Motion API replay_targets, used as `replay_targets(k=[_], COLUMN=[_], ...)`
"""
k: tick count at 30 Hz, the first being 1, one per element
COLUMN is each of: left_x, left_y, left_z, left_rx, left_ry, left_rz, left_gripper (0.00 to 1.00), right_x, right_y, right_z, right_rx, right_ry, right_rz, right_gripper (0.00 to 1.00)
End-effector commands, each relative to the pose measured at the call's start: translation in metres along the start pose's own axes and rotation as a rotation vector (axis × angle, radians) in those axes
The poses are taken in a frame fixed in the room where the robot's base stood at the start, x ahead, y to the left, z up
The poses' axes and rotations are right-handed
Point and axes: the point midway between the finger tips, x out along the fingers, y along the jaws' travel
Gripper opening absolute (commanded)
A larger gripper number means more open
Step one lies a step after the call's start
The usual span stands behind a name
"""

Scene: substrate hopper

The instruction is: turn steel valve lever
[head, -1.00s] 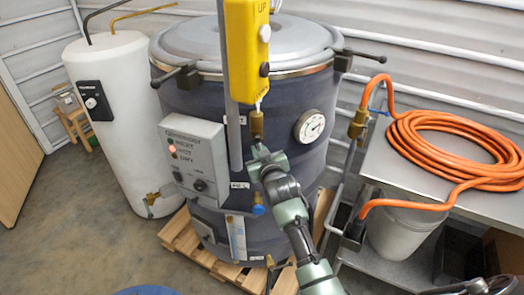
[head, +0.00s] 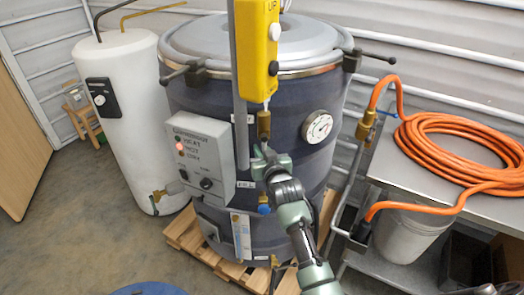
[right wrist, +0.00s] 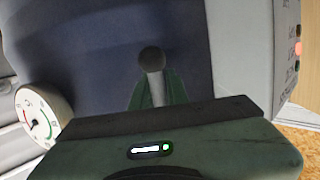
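My right gripper (head: 268,162) is at the front of the dark blue drum (head: 290,115), right of the grey control box and below a brass fitting. In the right wrist view a grey steel lever (right wrist: 156,86) with a dark round knob stands between the two green fingers (right wrist: 156,92). The fingers close in on both sides of its stem and appear to touch it. In the head view the gripper hides the lever. My left gripper is out of view.
A yellow pendant (head: 257,45) hangs close above the gripper. A blue-handled valve (head: 263,209) sits just below it. A gauge (head: 318,127) is on the drum to the right. An orange hose (head: 440,140) lies on a steel table. A white tank (head: 128,120) stands left.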

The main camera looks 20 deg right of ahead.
Motion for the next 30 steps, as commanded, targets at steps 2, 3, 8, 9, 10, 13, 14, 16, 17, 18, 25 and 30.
replay_targets(k=[2, 3, 8, 9, 10, 13, 14, 16, 17, 18, 25, 30], left_x=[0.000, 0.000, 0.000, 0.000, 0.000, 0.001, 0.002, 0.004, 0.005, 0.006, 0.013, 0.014], left_y=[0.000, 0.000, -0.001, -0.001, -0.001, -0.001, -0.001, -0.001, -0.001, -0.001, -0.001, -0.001], left_z=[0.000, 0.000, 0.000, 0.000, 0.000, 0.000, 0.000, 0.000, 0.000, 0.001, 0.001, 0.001], left_rx=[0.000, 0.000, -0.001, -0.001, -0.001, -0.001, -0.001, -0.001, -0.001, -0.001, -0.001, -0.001], left_ry=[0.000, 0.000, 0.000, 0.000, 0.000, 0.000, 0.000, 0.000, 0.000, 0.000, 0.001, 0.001], left_rz=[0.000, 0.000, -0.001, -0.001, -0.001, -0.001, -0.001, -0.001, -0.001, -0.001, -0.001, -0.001], left_gripper=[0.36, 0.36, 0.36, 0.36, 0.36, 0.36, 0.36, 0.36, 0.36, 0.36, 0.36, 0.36], right_x=[0.000, 0.000, 0.000, 0.000, 0.000, -0.004, -0.007, -0.016, -0.021, -0.027, -0.063, -0.076], right_y=[-0.001, -0.001, 0.000, 0.000, 0.000, 0.000, 0.000, 0.000, 0.000, 0.000, -0.001, -0.001], right_z=[-0.002, -0.002, 0.000, 0.000, 0.000, 0.001, 0.002, 0.002, 0.003, 0.002, 0.002, 0.000], right_rx=[0.000, 0.000, -0.002, -0.002, -0.002, -0.002, -0.003, -0.002, -0.002, -0.002, -0.002, -0.002], right_ry=[0.003, 0.002, 0.000, -0.001, -0.001, -0.001, -0.001, -0.001, -0.001, 0.000, 0.000, 0.000], right_rz=[-0.001, -0.001, 0.000, 0.000, 0.000, 0.000, 0.000, 0.000, 0.000, 0.000, -0.001, -0.001], right_gripper=[0.34, 0.34, 0.34, 0.34, 0.34, 0.34, 0.34, 0.34, 0.34, 0.34, 0.34, 0.34])
